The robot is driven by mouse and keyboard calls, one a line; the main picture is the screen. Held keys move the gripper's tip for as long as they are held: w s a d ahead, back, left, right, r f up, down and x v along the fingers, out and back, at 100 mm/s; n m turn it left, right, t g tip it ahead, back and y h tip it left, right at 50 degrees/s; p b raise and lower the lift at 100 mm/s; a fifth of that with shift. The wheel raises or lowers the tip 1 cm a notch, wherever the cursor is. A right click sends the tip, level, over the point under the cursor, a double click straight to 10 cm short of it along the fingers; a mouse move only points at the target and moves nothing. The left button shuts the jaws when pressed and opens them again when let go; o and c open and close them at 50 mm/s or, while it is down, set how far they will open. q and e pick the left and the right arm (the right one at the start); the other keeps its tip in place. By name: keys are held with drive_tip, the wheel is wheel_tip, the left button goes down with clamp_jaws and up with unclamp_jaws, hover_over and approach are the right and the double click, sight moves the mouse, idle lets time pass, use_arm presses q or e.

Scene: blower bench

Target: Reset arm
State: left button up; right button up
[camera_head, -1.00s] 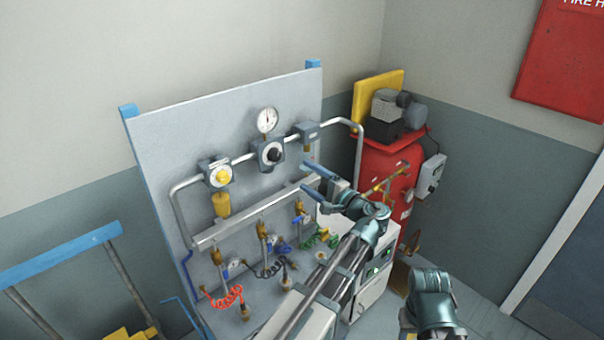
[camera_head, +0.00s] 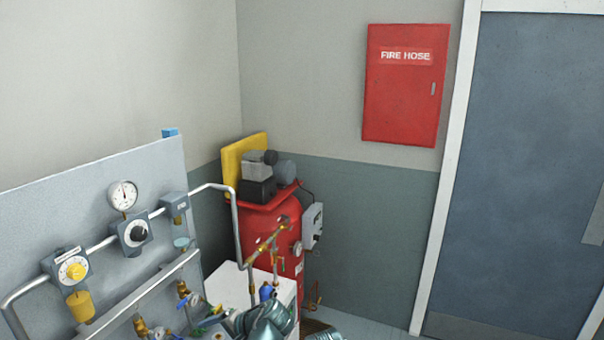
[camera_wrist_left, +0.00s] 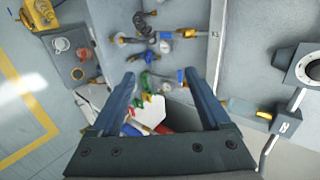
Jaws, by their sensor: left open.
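My left gripper (camera_wrist_left: 158,76) is open in the left wrist view, its two blue fingers apart with nothing between them. Beyond the fingers are the panel's fittings and coiled hoses, with white and red shapes farther off. In the head view only teal parts of my arms show at the bottom edge, and the left fingers cannot be made out. My right gripper is not in view.
A grey panel (camera_head: 60,215) with a gauge (camera_head: 123,195) and pipes stands at left. A red compressor tank (camera_head: 285,235) is beside it. A red fire hose cabinet (camera_head: 404,85) and grey door (camera_head: 530,180) are at right. Floor before the door looks clear.

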use_arm(q)
drive_tip(key=s+d+f+g+h+b, duration=0.4)
drive_tip(key=s+d+f+h+b, duration=0.2)
drive_tip(key=s+d+f, duration=0.8)
wheel_tip(320, 180, down, 2)
drive_tip(key=d+h, duration=0.2)
drive_tip(key=shift+d+n+h, duration=0.3)
drive_tip(key=shift+d, duration=0.05)
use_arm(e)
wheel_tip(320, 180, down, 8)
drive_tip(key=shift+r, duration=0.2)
